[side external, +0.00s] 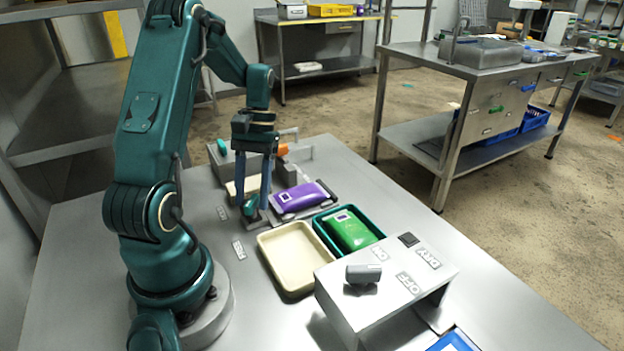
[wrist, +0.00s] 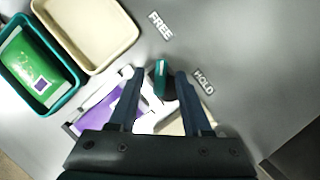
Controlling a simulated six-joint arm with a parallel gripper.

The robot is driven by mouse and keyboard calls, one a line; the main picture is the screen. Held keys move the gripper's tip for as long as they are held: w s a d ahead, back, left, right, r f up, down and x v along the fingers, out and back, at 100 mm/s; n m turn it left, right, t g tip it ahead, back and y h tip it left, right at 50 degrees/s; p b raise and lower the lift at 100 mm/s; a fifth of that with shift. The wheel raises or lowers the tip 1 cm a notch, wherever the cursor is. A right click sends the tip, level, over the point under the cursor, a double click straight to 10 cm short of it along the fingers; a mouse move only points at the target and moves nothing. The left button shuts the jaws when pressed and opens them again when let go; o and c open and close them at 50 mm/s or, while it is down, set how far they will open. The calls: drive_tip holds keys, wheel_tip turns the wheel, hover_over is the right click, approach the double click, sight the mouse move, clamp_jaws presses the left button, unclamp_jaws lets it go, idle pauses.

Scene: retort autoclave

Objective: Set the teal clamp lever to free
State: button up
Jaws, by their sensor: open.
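The teal clamp lever (wrist: 160,80) shows between my fingers in the wrist view, beside the metal clamp fixture that holds a purple pouch (side external: 300,196). It also shows low at my fingertips in the side view (side external: 250,208). It lies closer to the HOLD label (wrist: 203,82) than to the FREE label (wrist: 160,25); its exact angle is hard to tell. My gripper (side external: 252,203) points down with one finger on each side of the lever handle. The fingers are open, and contact cannot be made out. My fingers partly hide the fixture.
A cream tray (side external: 263,243) and a teal tray (side external: 378,234) with a green pouch (side external: 352,230) stand near the fixture. A grey control box (side external: 335,290) with a knob stands at the front. Behind is a housing with an orange part (side external: 283,149). The table around the labels is clear.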

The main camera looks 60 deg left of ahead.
drive_tip(key=shift+v, duration=2.6)
drive_tip(key=w+d+r+m+t+y, duration=0.25)
drive_tip(key=d+r+m, duration=0.25)
drive_tip(key=d+r, duration=0.4)
drive_tip(key=s+d+f+m+t, duration=0.2)
drive_tip(key=s+d+m+t, duration=0.2)
drive_tip(key=d, duration=0.7)
drive_tip(key=shift+s+t+y, duration=0.35)
drive_tip(key=shift+s+t, duration=0.05)
drive_tip(key=shift+t, duration=0.65)
